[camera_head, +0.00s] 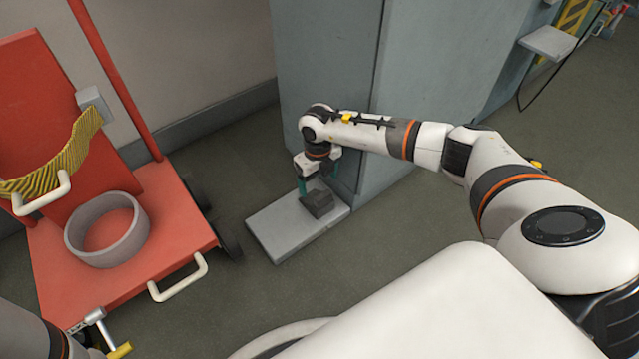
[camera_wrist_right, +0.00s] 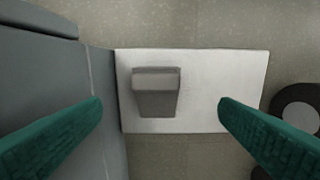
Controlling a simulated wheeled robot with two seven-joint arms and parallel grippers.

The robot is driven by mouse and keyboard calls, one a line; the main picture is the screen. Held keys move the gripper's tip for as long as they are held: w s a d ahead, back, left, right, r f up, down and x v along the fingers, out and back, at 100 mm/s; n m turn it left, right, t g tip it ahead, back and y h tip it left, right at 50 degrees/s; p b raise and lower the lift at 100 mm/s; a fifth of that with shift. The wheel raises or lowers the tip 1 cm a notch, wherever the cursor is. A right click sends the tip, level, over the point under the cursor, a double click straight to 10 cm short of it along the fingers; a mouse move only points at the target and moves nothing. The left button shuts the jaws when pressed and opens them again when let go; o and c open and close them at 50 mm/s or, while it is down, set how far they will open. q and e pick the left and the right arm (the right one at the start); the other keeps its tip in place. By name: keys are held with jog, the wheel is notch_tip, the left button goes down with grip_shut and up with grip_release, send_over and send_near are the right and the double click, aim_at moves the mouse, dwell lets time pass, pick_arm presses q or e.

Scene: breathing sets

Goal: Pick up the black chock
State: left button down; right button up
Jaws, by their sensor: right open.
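The black chock (camera_head: 317,203) is a small dark block on a pale grey slab on the floor, beside the grey cabinet. In the right wrist view the chock (camera_wrist_right: 157,92) looks grey and wedge-like, lying between the two green fingers but nearer the left one. My right gripper (camera_head: 309,190) is open over the slab, close to the chock in the head view. In the right wrist view the gripper (camera_wrist_right: 160,108) has its fingers wide apart, with nothing held. My left gripper does not show clearly; only part of my left arm is at the lower left.
The grey slab (camera_head: 275,228) has bare room on its left. A tall grey cabinet (camera_head: 325,80) stands right behind it. A red cart (camera_head: 180,225) with a grey ring (camera_head: 75,235) and a yellow-black striped strap (camera_head: 60,160) is at the left, its wheel near the slab.

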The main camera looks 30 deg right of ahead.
aim_at(319, 201)
notch_tip(319, 201, down, 6)
jog(key=b, duration=0.3)
jog(key=shift+r+b, duration=0.2)
jog(key=shift+b, duration=0.1)
jog(key=f+b, duration=0.1)
jog(key=b, duration=0.1)
jog(key=f+b, duration=0.1)
jog(key=f, duration=0.1)
jog(key=f+b, duration=0.2)
jog(key=shift+w+d+b, duration=0.1)
jog(key=shift+d+b, duration=0.15)
jog(key=shift+b, duration=0.05)
jog(key=shift+r, duration=0.1)
jog(key=c, duration=1.3)
jog(key=shift+o, duration=0.2)
